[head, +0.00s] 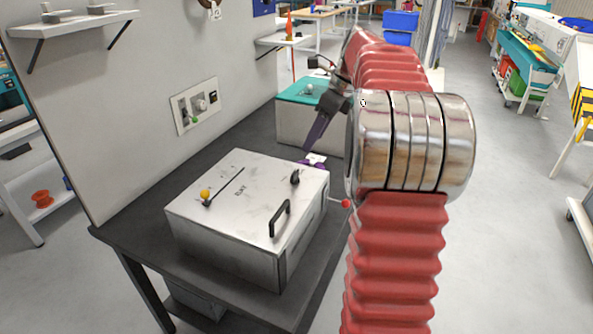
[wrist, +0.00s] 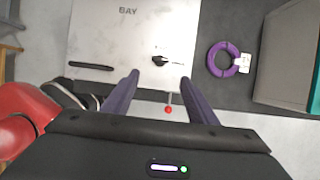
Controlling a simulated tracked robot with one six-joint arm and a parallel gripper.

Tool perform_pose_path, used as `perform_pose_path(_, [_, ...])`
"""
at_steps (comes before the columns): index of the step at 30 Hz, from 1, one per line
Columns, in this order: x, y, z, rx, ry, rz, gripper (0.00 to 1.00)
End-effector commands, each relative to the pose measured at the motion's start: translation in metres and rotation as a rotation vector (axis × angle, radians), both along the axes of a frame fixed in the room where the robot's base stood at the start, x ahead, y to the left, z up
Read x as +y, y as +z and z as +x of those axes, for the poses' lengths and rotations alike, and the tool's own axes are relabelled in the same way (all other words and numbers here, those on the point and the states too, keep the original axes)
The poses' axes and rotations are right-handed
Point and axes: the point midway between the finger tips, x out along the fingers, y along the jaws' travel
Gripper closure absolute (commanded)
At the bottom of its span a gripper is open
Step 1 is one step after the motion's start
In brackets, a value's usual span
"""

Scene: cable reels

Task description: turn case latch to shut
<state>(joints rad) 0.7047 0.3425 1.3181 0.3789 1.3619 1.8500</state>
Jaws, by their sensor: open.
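A silver metal case (head: 215,235) sits on the dark table, and its lid also shows in the wrist view (wrist: 100,35). A small black turn knob, apparently the latch (head: 295,177), stands on the lid near its right corner. In the wrist view the latch (wrist: 160,60) has a pointed end and small markings beside it, too small to read. My gripper (wrist: 160,79) is open and empty, its two purple fingers apart on either side of the latch in the picture. In the head view my gripper (head: 308,148) is above the case's far right corner, apart from the latch.
The case has a black handle (head: 280,217), a yellow-knobbed slider (head: 206,194) and a red-ended lever (head: 345,203) on its side. A purple ring (wrist: 212,60) with a white tag lies beside it. A teal-topped box (head: 300,92) stands behind. A wall panel (head: 196,105) is at left.

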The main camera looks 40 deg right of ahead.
Motion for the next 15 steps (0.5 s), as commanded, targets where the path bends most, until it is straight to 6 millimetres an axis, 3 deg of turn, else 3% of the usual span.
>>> perform_pose_path(8, [0.002,-0.01,0.003,0.0,0.001,0.0,0.47])
perform_pose_path(15, [0.009,-0.038,0.014,0.001,0.003,0.001,0.47])
